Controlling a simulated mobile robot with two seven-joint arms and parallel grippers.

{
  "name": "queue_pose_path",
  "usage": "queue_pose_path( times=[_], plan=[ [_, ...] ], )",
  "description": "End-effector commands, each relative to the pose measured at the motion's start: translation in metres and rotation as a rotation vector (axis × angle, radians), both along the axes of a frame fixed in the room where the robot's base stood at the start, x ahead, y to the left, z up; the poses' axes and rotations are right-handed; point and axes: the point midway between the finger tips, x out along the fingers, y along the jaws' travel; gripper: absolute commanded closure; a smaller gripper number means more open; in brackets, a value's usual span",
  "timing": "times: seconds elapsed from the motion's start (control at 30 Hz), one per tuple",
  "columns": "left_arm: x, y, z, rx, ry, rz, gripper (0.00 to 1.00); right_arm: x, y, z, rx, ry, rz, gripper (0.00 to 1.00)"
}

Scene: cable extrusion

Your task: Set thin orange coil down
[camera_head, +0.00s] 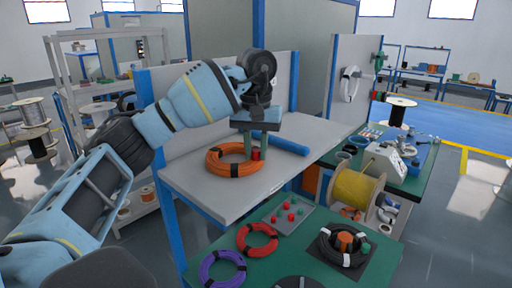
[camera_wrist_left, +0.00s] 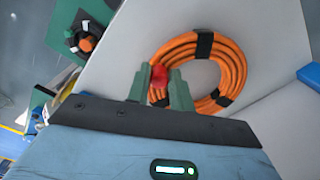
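The thin orange coil (camera_head: 222,164) lies flat, as far as I can see, on the grey shelf (camera_head: 190,185); it has black bands and shows as a ring in the left wrist view (camera_wrist_left: 235,65). A small red piece (camera_head: 256,155) sits at the coil's rim. My left gripper (camera_head: 256,148) points down at that rim. In the left wrist view, its two green-grey fingers (camera_wrist_left: 160,88) stand against both sides of the red piece, with no clear gap. The right finger hides part of the coil. My right gripper is not in view.
A blue cylinder (camera_head: 285,144) lies on the shelf behind the gripper. The shelf's front left is clear.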

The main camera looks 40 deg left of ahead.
Motion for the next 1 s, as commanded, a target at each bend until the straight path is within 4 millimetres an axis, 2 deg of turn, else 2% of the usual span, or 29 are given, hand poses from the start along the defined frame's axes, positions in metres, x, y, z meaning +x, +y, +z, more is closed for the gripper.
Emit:
queue_pose_path(
  times=[0.03,0.13,0.53,0.77,1.0],
  plan=[
    [0.000,0.000,0.000,0.000,0.000,0.000,0.71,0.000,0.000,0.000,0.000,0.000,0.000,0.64],
    [0.000,0.000,0.001,0.000,-0.001,0.000,0.59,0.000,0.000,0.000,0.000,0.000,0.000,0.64],
    [0.000,0.000,0.008,-0.001,-0.003,0.000,0.59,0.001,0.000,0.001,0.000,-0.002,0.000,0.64],
    [0.000,0.000,0.032,0.001,-0.005,0.001,0.59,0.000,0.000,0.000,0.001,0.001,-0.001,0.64],
    [0.000,0.000,0.066,0.001,-0.004,0.001,0.59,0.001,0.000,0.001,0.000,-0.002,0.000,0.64]
  ],
)
